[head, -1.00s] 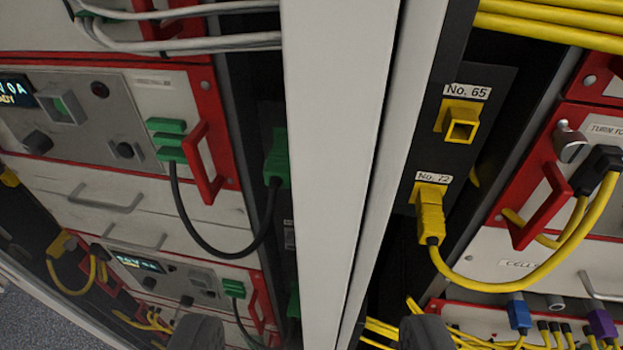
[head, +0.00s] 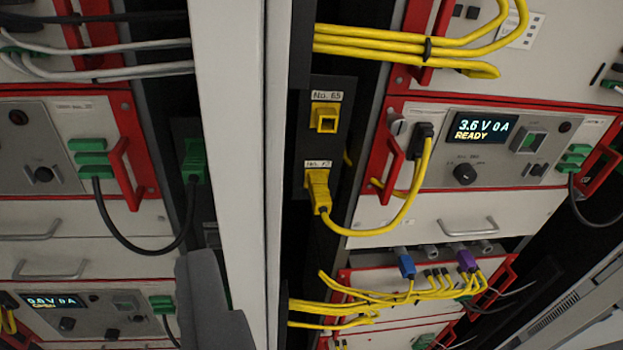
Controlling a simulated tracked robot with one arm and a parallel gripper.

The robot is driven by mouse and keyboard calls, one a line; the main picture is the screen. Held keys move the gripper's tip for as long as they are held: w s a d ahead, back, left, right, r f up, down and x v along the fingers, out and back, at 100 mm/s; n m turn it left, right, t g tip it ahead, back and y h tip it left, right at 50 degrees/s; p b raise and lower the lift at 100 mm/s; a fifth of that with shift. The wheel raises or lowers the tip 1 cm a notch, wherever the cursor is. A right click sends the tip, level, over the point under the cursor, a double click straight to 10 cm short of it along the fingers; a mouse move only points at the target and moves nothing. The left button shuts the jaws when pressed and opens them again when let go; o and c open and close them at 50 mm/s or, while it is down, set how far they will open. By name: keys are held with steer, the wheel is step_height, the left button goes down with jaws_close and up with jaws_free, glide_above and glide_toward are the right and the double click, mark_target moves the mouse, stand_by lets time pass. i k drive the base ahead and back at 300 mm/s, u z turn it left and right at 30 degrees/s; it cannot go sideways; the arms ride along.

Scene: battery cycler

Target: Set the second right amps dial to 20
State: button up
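In the right rack, a unit (head: 560,130) has a lit display (head: 482,128) reading 3.6 V 0 A READY. A dark grey part of my gripper (head: 215,305) shows at the lower left, in front of the white post and apart from the dials. I cannot make out two separate fingertips.
A white post (head: 232,130) divides the racks. Yellow cables (head: 390,225) loop beside red handles (head: 388,165) at the right unit's left.

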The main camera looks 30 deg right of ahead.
mark_target(465, 173)
steer(key=z, duration=1.25)
